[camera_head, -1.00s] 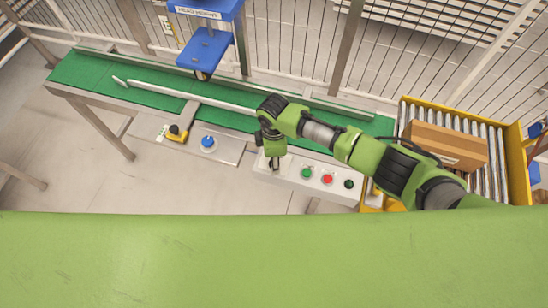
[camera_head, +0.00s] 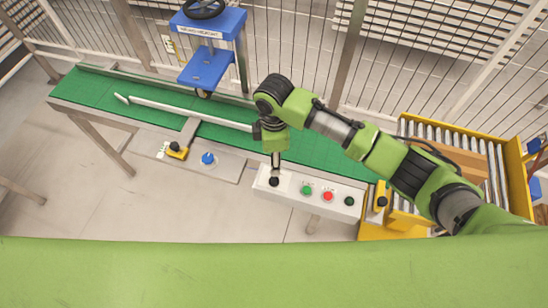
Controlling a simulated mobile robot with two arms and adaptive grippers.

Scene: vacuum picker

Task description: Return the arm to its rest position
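My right arm, green and black, comes in from the right and reaches over the green conveyor belt (camera_head: 320,155). Its gripper (camera_head: 275,178) points down at the left end of the white button panel (camera_head: 318,207), over a black knob there. The gripper looks small and dark; I cannot tell whether its fingers are open or shut, or whether they touch the knob. Green, red and dark green buttons sit to its right on the panel. My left gripper is not in the picture.
A blue press-like stand (camera_head: 208,65) with a handwheel stands behind the belt. A grey panel with a blue button (camera_head: 208,158) is left of the white one. A cardboard box (camera_head: 462,155) lies on the yellow-framed roller conveyor (camera_head: 515,165), partly behind my arm. A wire fence runs behind.

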